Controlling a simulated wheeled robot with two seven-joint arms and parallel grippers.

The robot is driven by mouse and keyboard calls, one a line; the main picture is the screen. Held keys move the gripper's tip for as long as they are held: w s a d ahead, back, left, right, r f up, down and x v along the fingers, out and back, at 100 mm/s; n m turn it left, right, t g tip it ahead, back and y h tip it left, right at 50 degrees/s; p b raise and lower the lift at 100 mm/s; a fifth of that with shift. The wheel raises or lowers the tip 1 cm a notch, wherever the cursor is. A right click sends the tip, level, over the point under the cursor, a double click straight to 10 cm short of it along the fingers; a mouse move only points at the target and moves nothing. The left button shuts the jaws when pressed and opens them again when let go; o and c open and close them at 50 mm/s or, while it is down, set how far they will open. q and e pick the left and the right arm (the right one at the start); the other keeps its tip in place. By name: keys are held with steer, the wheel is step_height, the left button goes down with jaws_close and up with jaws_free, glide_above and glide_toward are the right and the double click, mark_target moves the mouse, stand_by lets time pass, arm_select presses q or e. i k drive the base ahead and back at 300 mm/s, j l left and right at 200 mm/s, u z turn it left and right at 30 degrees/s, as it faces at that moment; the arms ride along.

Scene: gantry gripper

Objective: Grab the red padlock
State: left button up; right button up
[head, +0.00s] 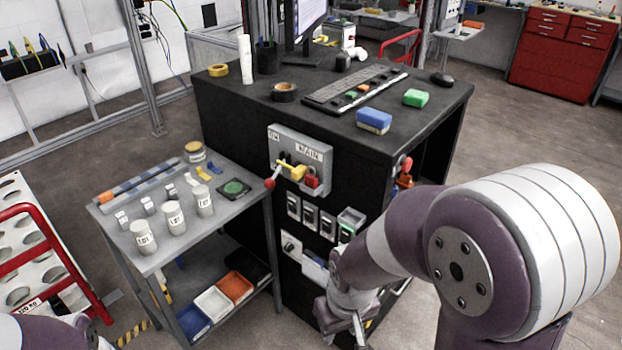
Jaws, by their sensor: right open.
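The red padlock (312,181) hangs at the lower right of a grey box marked MAIN (312,148) on the side of the black desk. A yellow part (292,170) and a lever with a red knob (270,182) sit just left of it. My right gripper (350,338) is at the bottom centre of the head view, well below the padlock and apart from it. It is open, with its tips partly cut off by the frame edge. My left gripper is out of view; only a bit of my left arm shows at the bottom left.
A grey cart (165,255) with white jars and small weights stands left of the box. Black switches (310,214) and a green-lit unit (350,220) sit below it. The black desk (330,120) carries a keyboard, tape and sponges. Open floor lies to the right.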

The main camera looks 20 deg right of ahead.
mark_target(311, 180)
steer(key=i+j+z, duration=0.1)
steer(key=i+j, duration=0.2)
steer(key=i, duration=0.2)
steer(key=i+j, duration=0.3)
steer(key=i, duration=0.15)
steer(key=z, duration=0.05)
